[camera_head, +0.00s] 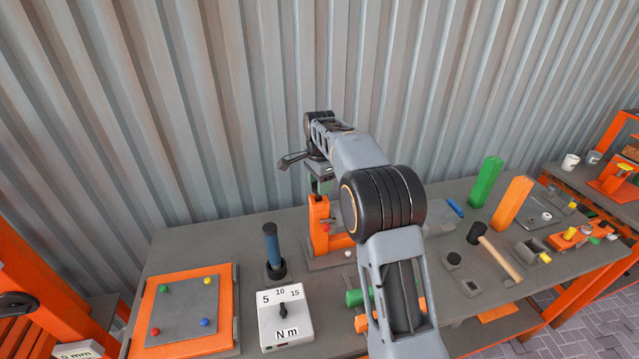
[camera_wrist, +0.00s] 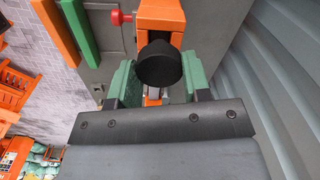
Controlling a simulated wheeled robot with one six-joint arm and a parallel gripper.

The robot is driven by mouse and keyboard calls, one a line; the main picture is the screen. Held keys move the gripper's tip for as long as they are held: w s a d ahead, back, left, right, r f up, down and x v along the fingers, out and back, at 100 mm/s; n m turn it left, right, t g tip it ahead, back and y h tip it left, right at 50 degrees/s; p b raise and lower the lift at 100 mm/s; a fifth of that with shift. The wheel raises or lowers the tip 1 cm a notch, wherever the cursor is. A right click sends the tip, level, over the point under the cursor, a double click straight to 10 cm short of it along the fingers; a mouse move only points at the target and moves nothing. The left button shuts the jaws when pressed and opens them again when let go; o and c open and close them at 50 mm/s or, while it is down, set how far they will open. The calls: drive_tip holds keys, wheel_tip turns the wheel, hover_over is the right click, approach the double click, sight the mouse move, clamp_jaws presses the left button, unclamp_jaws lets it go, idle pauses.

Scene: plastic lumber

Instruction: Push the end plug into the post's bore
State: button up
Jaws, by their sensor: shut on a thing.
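My gripper (camera_head: 320,182) is above the upright orange fixture (camera_head: 319,225) on the bench. In the wrist view its green fingers (camera_wrist: 161,84) stand on both sides of a black round knob (camera_wrist: 159,64), shut on it. The knob sits in front of the orange top of the fixture. A small red part sticks out from the fixture's side. A green post (camera_head: 484,182) and an orange post (camera_head: 513,202) stand upright at the right.
A blue-handled tool (camera_head: 272,248) stands upright left of the fixture, behind a white torque box (camera_head: 285,318). An orange-framed panel (camera_head: 185,345) lies at the left. A mallet (camera_head: 495,252) lies at the right. Green and orange bars (camera_wrist: 76,34) lie near the bench edge. A corrugated wall rises behind.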

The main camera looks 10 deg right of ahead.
drive_tip(key=shift+f+b, duration=0.6)
drive_tip(key=shift+f, duration=0.5)
drive_tip(key=o, duration=1)
wheel_tip(320, 180, up, 14)
drive_tip(key=shift+p, duration=0.45)
drive_tip(key=shift+f, duration=0.1)
